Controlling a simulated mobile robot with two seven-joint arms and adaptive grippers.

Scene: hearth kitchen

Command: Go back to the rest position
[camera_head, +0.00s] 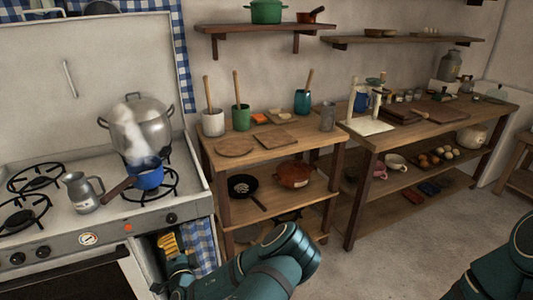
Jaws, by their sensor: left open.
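My left arm (285,262) comes in at the bottom middle, a dark teal arm bent so its hand points left. My left gripper (172,277) is open, low in front of the stove's right corner, near the yellow item and the checked towel. I see nothing held in it, though its fingers are small and partly cut by the frame edge. Part of my right arm (505,265) shows at the lower right corner; its gripper is out of view.
The stove (105,225) at left bears a big steaming pot (143,125), a blue saucepan (147,178) and a metal jug (82,192). A checked towel (200,243) hangs at its right. Wooden shelf tables (262,150) line the wall. Grey floor (400,260) is clear between my arms.

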